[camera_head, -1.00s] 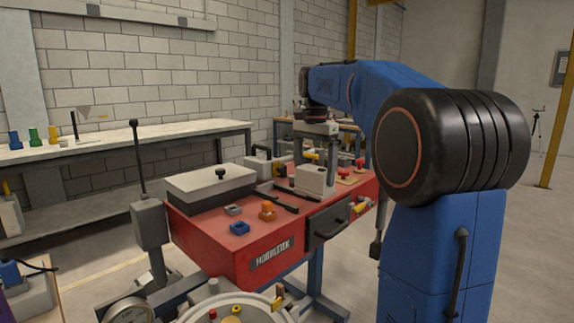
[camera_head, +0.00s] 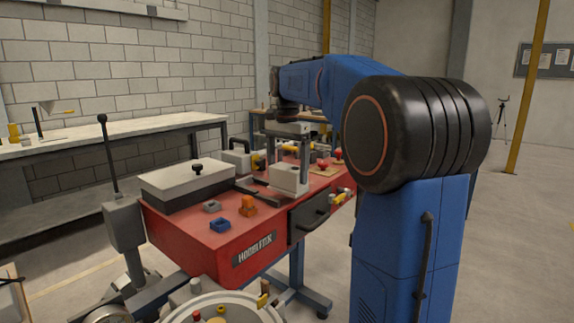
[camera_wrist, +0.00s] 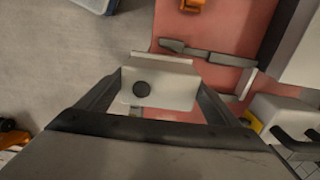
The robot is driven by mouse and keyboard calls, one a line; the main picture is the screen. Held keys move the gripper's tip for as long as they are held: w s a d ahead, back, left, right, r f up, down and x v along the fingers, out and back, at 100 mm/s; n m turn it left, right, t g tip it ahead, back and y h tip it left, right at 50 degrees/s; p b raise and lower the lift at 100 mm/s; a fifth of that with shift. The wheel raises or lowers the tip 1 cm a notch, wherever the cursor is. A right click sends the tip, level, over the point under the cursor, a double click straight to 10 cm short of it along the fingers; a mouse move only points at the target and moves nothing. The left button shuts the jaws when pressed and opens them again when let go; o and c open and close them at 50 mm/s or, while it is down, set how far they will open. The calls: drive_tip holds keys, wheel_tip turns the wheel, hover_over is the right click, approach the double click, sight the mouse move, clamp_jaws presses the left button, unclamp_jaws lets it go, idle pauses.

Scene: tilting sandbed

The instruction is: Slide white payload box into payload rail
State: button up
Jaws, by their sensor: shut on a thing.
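The white payload box (camera_head: 289,180) is at the front right of the red table, close over or on its top; I cannot tell whether it touches. My gripper (camera_head: 289,160) reaches down from above and is shut on it. In the wrist view, the white box (camera_wrist: 165,86), with a round dark spot on one face, sits between the two fingers of my gripper (camera_wrist: 160,82). Dark bars that look like the payload rail (camera_head: 247,187) lie left of the box, partly hidden by it. A dark grey bar (camera_wrist: 207,52) shows just beyond the box in the wrist view.
The red table (camera_head: 190,232) also bears a lidded grey-white case (camera_head: 187,180), small blue (camera_head: 220,225) and grey (camera_head: 212,207) blocks, and an orange block (camera_head: 247,205). A drawer handle (camera_head: 315,213) and a tall lever (camera_head: 108,160) stick out in front and at left.

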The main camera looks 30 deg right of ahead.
sight(271, 175)
drive_tip(key=shift+f, duration=1.65)
drive_tip(key=shift+w, duration=0.15)
drive_tip(key=shift+w+a+f, duration=0.1)
drive_tip(key=shift+w+a, duration=0.15)
drive_tip(key=shift+w, duration=0.4)
drive_tip(key=shift+w+a, duration=0.25)
drive_tip(key=shift+w, duration=0.35)
drive_tip(key=shift+w+a, duration=0.1)
drive_tip(key=shift+w, duration=0.15)
drive_tip(key=shift+w+a, duration=0.2)
drive_tip(key=shift+w, duration=0.35)
drive_tip(key=shift+w+a, duration=0.2)
drive_tip(key=shift+w, duration=0.35)
drive_tip(key=shift+w+a, duration=0.1)
drive_tip(key=shift+w, duration=0.2)
drive_tip(key=shift+w+a, duration=0.2)
drive_tip(key=shift+w, duration=0.4)
drive_tip(key=shift+w+a, duration=0.2)
drive_tip(key=shift+w, duration=0.35)
drive_tip(key=shift+w+a, duration=0.1)
drive_tip(key=shift+w, duration=0.05)
